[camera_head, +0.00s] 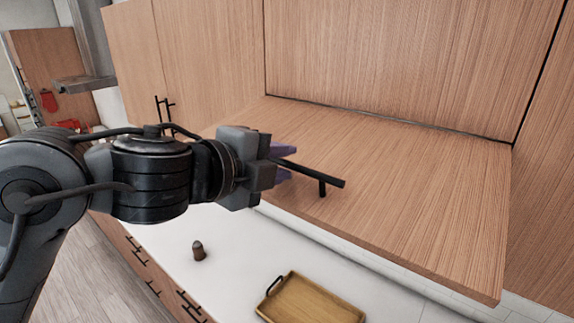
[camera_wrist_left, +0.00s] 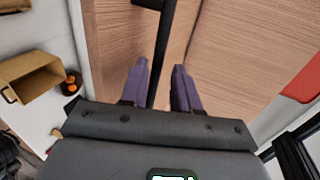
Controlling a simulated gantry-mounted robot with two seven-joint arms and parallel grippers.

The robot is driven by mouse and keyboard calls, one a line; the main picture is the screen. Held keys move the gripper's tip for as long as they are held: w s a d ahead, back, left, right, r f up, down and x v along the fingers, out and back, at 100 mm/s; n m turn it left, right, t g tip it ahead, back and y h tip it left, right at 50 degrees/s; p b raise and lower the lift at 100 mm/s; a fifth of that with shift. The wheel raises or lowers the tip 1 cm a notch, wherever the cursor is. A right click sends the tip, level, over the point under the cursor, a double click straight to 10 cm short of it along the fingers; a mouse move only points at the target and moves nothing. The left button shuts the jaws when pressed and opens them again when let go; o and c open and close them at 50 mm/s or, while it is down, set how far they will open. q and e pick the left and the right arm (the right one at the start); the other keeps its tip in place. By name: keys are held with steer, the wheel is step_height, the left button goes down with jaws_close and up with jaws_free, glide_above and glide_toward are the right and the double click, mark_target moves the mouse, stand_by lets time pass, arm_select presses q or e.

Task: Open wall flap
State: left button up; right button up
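The wall flap (camera_head: 410,195) is a wood-grain panel tilted outward from the cabinet, its front edge swung away from the upright wood panels behind it. Its black bar handle (camera_head: 325,177) sits near the front edge on the left. My left gripper (camera_head: 285,163) is at the left end of this handle. In the left wrist view the handle bar (camera_wrist_left: 162,50) runs between the two purple fingers (camera_wrist_left: 158,82), nearer the left one, with a gap beside the right one. The fingers look open around the bar. My right gripper is not in view.
A neighbouring wood cabinet (camera_head: 205,60) stands left of the flap. A red mitt (camera_head: 48,100) hangs at far left.

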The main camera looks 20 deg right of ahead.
arm_select(q)
steer(key=b+v, duration=0.3)
steer(key=v, duration=0.5)
steer(key=shift+a, duration=0.15)
steer(key=shift+f, duration=0.1)
